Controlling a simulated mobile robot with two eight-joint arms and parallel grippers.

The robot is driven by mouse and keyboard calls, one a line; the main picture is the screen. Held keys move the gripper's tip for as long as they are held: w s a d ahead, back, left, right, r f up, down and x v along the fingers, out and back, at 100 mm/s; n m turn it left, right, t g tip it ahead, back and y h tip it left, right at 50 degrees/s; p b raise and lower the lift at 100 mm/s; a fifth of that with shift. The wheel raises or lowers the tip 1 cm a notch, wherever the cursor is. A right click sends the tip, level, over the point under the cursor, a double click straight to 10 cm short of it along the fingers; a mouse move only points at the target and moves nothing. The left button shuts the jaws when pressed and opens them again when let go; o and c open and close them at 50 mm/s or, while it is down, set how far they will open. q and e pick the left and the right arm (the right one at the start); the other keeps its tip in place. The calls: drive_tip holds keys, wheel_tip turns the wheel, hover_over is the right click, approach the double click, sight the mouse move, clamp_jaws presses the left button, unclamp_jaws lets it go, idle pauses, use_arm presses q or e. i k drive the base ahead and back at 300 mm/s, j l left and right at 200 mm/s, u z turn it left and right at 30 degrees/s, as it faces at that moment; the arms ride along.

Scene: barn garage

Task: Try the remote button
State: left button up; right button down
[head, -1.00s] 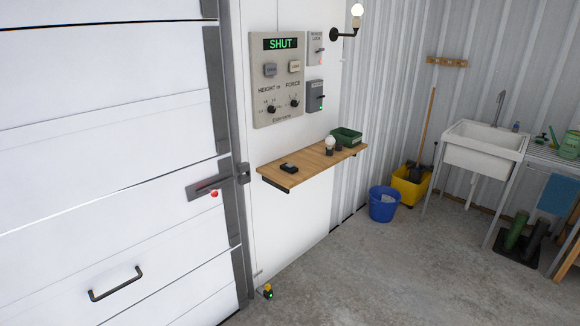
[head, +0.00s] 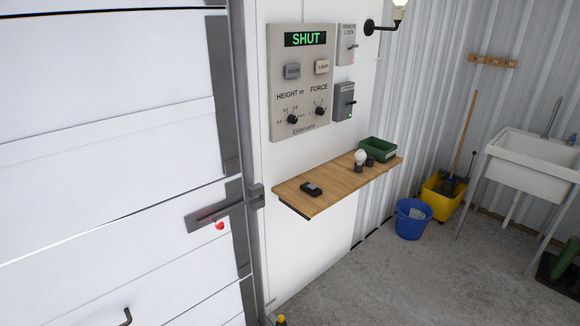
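A small black remote (head: 311,189) lies on the left part of a wooden wall shelf (head: 345,181) in the head view. Its button is too small to make out. Above the shelf, a beige control panel (head: 299,81) shows green letters "SHUT" on its display (head: 305,39). To its right are a grey box labelled "REMOTE LOCK" (head: 347,44) and a darker switch box (head: 344,101) with a small green light. The white garage door (head: 110,150) fills the left side. Neither of my grippers is in view.
A light bulb (head: 361,157) and a green tray (head: 377,150) stand on the shelf's right part. A latch bar (head: 214,217) with a red knob sits on the door. A blue bucket (head: 412,219), yellow mop bucket (head: 440,198) and white sink (head: 533,163) stand right. Open concrete floor (head: 430,285) lies in front.

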sight(312, 186)
drive_tip(key=i+l+u, duration=0.15)
drive_tip(key=i, duration=0.3)
drive_tip(key=i+l+u, duration=0.2)
drive_tip(key=i, duration=0.3)
drive_tip(key=i+l+u, duration=0.15)
drive_tip(key=i, duration=0.3)
drive_tip(key=i+l+u, duration=0.15)
drive_tip(key=i, duration=0.3)
